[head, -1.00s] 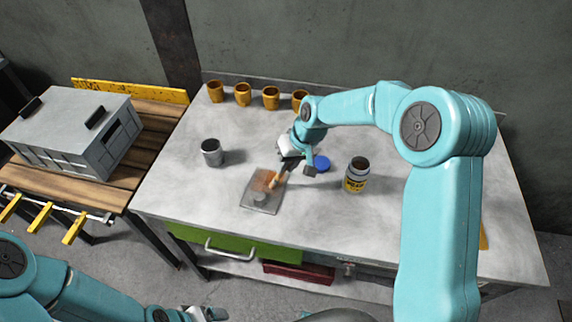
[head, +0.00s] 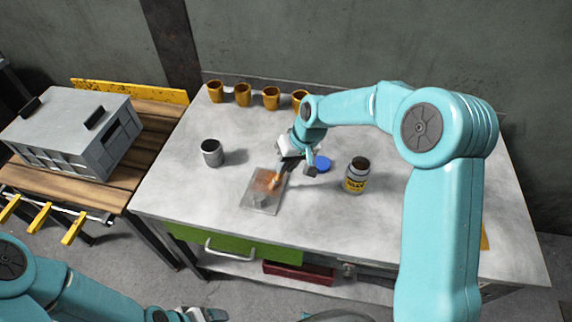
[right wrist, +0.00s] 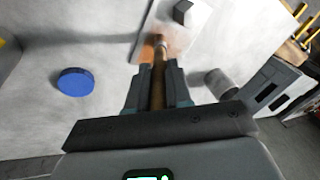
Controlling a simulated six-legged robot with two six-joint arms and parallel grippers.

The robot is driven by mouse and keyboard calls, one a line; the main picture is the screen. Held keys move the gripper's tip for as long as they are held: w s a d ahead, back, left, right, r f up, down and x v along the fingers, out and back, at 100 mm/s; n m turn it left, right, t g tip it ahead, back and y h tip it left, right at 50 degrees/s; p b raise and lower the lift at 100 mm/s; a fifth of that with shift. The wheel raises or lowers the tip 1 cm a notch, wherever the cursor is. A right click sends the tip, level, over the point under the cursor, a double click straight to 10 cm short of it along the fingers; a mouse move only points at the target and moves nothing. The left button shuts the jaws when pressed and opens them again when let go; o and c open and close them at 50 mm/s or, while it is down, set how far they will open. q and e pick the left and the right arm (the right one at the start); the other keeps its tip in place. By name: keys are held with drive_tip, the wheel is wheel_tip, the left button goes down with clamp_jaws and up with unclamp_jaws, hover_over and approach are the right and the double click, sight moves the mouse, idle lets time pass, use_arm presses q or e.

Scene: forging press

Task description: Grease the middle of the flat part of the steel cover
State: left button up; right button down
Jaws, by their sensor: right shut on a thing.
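The steel cover (head: 252,203) is a flat grey plate with a raised knob near its front end, lying on the workbench. A brown-orange smear of grease (head: 264,178) shows on its flat part. My right gripper (head: 290,163) is above the cover's far right edge, shut on a brush (right wrist: 158,88). The brush tip is at the smear; whether it touches cannot be told for certain. The cover (right wrist: 150,38) also shows in the right wrist view, partly cut off. My left gripper (head: 205,314) is at the bottom edge, too small and cut off to judge.
An open jar with a yellow label (head: 356,182) stands right of the cover, with a blue lid (head: 322,163) near it. A grey cup (head: 212,153) stands at left. Several orange cups (head: 243,95) line the back. The bench's front is clear.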

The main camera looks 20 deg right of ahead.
drive_tip(key=shift+s+a+b, duration=0.25)
drive_tip(key=shift+s+b, duration=0.05)
drive_tip(key=shift+b, duration=0.05)
idle(0.5)
drive_tip(key=shift+r+p, duration=0.95)
drive_tip(key=shift+r, duration=0.6)
drive_tip(key=shift+f, duration=0.1)
